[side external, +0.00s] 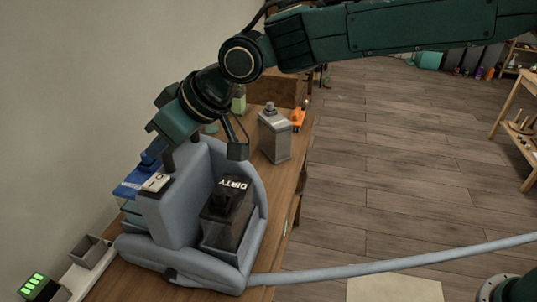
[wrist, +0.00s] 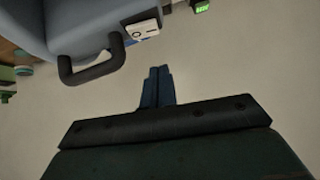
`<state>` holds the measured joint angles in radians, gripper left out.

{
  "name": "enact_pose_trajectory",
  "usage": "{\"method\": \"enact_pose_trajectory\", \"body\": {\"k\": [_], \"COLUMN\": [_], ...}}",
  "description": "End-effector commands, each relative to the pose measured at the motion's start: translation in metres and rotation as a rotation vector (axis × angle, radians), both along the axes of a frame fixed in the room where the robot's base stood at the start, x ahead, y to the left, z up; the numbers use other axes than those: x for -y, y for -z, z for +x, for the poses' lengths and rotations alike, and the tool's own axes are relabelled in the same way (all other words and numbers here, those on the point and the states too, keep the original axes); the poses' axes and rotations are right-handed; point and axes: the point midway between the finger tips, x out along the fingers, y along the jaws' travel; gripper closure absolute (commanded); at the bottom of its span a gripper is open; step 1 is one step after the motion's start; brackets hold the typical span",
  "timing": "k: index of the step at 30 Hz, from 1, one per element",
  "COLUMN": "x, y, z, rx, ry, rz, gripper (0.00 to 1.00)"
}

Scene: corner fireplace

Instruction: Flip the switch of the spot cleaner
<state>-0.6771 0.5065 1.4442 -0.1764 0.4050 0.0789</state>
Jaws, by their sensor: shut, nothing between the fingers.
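The spot cleaner (side external: 180,225) is a grey-blue machine standing upright on the wooden bench, with a dark tank marked DIRTY (side external: 233,184). Its switch panel (side external: 155,182) is a small white plate with a dark mark on top of the body. The panel also shows in the wrist view (wrist: 142,30), near a black handle (wrist: 95,68). My gripper (side external: 150,160) is just above the panel in the side view, its dark blue fingers together and empty. In the wrist view the fingertips (wrist: 158,70) appear apart from the panel. I cannot tell the switch's position.
A grey hose (side external: 400,264) runs right from the cleaner. A grey metal canister (side external: 275,135) and an orange object (side external: 298,116) stand farther back on the bench. A small grey bin (side external: 92,250) and a green-lit display (side external: 33,285) are at left. The wall is close behind.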

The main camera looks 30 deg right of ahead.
Motion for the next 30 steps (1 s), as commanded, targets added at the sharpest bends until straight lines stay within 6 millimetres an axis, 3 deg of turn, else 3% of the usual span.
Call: {"method": "enact_pose_trajectory", "body": {"k": [7,15,30], "x": [-0.018,-0.020,-0.020], "y": [0.024,0.053,0.062], "z": [0.014,0.010,0.010], "rx": [-0.001,-0.001,0.000], "ry": [0.000,0.000,0.000], "rz": [-0.001,-0.003,-0.003], "gripper": [1.00,1.00,1.00]}}
